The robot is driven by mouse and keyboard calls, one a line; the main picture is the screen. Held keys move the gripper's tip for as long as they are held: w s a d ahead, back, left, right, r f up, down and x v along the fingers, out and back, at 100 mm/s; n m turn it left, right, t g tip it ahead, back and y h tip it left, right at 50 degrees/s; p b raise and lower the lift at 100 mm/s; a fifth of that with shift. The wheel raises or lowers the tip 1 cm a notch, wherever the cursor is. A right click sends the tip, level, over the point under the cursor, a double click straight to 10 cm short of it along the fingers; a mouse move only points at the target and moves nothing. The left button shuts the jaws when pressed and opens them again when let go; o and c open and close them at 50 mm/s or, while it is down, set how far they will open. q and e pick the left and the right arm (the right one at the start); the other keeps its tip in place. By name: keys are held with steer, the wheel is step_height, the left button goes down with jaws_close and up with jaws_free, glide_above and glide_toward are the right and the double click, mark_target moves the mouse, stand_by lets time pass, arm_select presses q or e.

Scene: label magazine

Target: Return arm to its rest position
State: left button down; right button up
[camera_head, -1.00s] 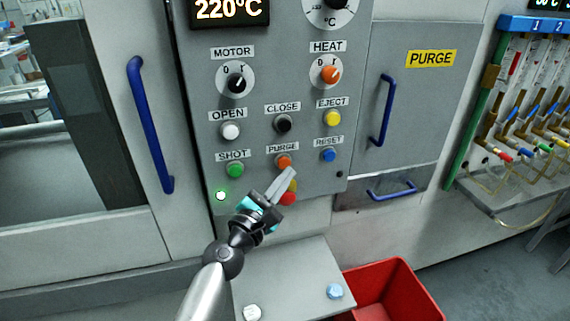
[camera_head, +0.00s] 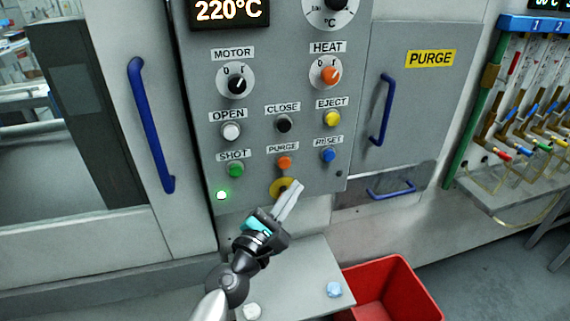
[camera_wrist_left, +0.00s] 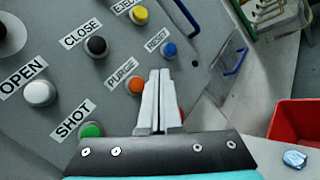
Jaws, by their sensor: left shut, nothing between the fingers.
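My left gripper (camera_head: 288,200) is shut and empty in front of the lower part of the grey control panel (camera_head: 305,182). Its fingers cover part of a round yellow piece (camera_head: 279,187) below the orange PURGE button (camera_head: 285,162). In the left wrist view my shut fingers (camera_wrist_left: 159,75) point up the panel, just right of the orange PURGE button (camera_wrist_left: 136,86). A bit of red shows beside the fingers there. I cannot tell from the frames whether the fingertips touch anything. My right gripper is not in view.
A grey shelf (camera_head: 300,270) juts out below the panel, with a pale blue piece (camera_head: 334,289) and a whitish piece (camera_head: 252,311) on it. A red bin (camera_head: 405,290) stands to its right. Blue handles (camera_head: 150,125) and (camera_head: 383,110) stick out from the doors.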

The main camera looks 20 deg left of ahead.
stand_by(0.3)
arm_select(q)
steer(key=s+f+m+g, duration=0.3)
steer(key=s+f+m, duration=0.15)
steer(key=f, duration=0.75)
steer(key=s+d+f+m+g+y+b, duration=0.1)
steer(key=s+f+m+g, duration=0.3)
steer(key=f, duration=0.8)
steer(key=s+f+m+g, duration=0.25)
steer(key=f+m, duration=0.25)
steer(key=f, duration=0.7)
steer(key=s+a+f+m+g+y, duration=0.1)
steer(key=s+f+m, duration=0.4)
steer(key=s, duration=0.6)
steer(key=s+a+f+m+g+y+b, duration=0.1)
steer(key=s+a+f+m+g, duration=0.1)
steer(key=s+f+m+g, duration=0.2)
steer(key=s+a+f+m+g, duration=0.2)
steer(key=s+f+m, duration=0.4)
steer(key=s, duration=1.2)
step_height(320, 180, down, 4)
steer(key=shift+s+a+r+g+y, duration=0.15)
steer(key=shift+s+a+g+y, duration=0.2)
steer(key=shift+g, duration=0.5)
steer(key=c, duration=1.6)
jaws_free()
steer(key=shift+d, duration=0.1)
